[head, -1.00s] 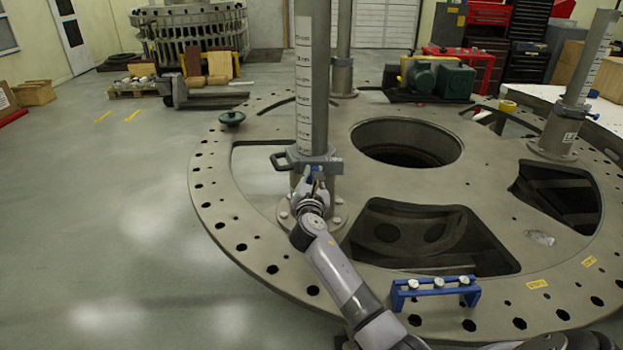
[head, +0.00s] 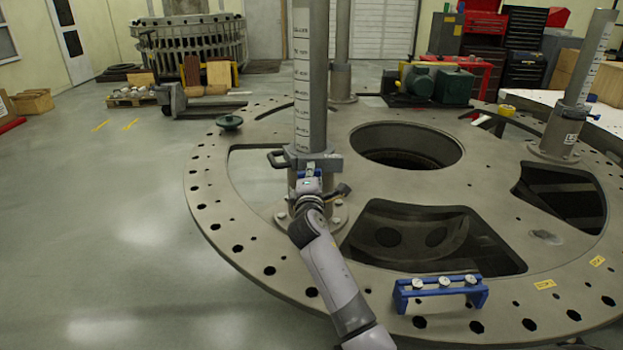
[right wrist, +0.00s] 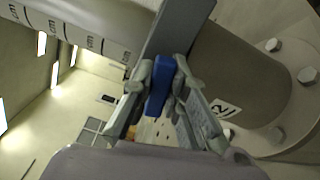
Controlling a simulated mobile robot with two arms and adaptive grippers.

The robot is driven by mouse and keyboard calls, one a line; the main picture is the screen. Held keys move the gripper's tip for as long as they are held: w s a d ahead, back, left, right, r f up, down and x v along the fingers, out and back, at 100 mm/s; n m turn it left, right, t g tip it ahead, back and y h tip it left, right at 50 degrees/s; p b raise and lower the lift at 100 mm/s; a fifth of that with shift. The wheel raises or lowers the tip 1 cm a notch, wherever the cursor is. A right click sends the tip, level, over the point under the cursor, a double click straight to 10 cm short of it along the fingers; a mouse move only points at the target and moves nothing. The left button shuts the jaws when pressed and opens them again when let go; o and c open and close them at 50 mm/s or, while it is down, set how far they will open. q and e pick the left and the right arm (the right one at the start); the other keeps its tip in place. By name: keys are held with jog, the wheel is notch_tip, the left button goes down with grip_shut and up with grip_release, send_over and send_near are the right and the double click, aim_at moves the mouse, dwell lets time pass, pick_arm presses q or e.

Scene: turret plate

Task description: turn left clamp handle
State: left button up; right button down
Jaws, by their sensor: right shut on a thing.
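The left post (head: 309,90) with a printed scale stands on the turret plate (head: 225,215). A grey clamp (head: 328,162) wraps around it near its foot, with a dark loop grip on its left. The clamp's blue handle (right wrist: 158,85) sits between the fingers of my right gripper (right wrist: 155,90) in the right wrist view. The gripper is shut on it. In the head view my right gripper (head: 309,178) is just below the clamp, in front of the post, and a bit of blue shows above it. My left gripper is not in view.
A blue stand with several white knobs (head: 440,292) sits on the plate's front edge. Large openings (head: 430,237) and a round central hole (head: 405,145) cut through the plate. Another post (head: 572,90) stands at right.

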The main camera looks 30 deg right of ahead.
jog(key=shift+f+m+b, duration=0.2)
jog(key=shift+m+b, duration=0.3)
jog(key=shift+m, duration=0.6)
jog(key=c, duration=1.6)
grip_release()
jog(key=shift+r, duration=0.1)
jog(key=shift+o, duration=0.2)
jog(key=v, duration=1.2)
